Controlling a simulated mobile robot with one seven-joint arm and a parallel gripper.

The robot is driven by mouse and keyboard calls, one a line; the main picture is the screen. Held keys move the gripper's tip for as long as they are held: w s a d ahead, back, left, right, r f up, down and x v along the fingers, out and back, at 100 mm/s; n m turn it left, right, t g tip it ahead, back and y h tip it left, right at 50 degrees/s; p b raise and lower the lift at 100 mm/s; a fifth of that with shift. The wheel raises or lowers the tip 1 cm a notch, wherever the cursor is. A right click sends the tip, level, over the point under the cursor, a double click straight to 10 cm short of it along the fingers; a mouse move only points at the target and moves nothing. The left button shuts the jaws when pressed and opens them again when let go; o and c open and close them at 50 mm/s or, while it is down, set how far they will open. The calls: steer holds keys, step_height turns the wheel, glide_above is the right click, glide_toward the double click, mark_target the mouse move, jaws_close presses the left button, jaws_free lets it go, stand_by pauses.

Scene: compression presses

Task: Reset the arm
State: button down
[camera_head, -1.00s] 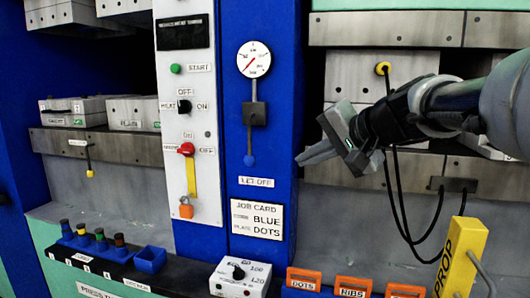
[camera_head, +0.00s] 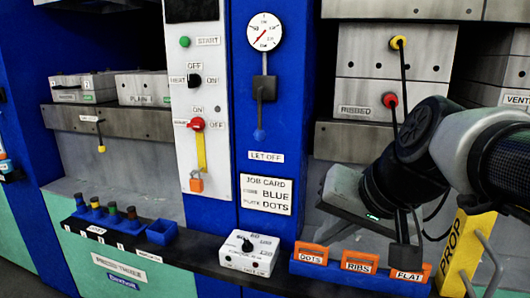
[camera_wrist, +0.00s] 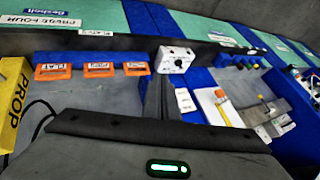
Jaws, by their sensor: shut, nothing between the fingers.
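My gripper (camera_head: 340,188) hangs in front of the right-hand press in the head view, above the rack of labelled plates. My dark wrist and arm come in from the right. In the wrist view the fingers (camera_wrist: 158,98) show as one narrow dark grey wedge, shut with nothing held. The fingers appear free of the things around them. My arm and gripper hide part of the right press's lower front.
A blue rack (camera_head: 330,276) with orange-handled DOTS, RIBS and FLAT plates stands below my gripper. A white dial box (camera_head: 249,251) is left of it. A yellow PROP bar (camera_head: 463,247) stands at the right. A blue column (camera_head: 262,120) with a gauge stands left of my arm.

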steer(key=s+d+f+n+g+h, duration=0.1)
steer(key=s+d+f+n+h, duration=0.2)
steer(key=s+f, duration=0.45)
step_height(320, 180, up, 26)
steer(key=p, duration=2.5)
steer(key=shift+s+d+p, duration=0.25)
steer(key=shift+s+p, duration=0.05)
steer(key=shift+s, duration=0.1)
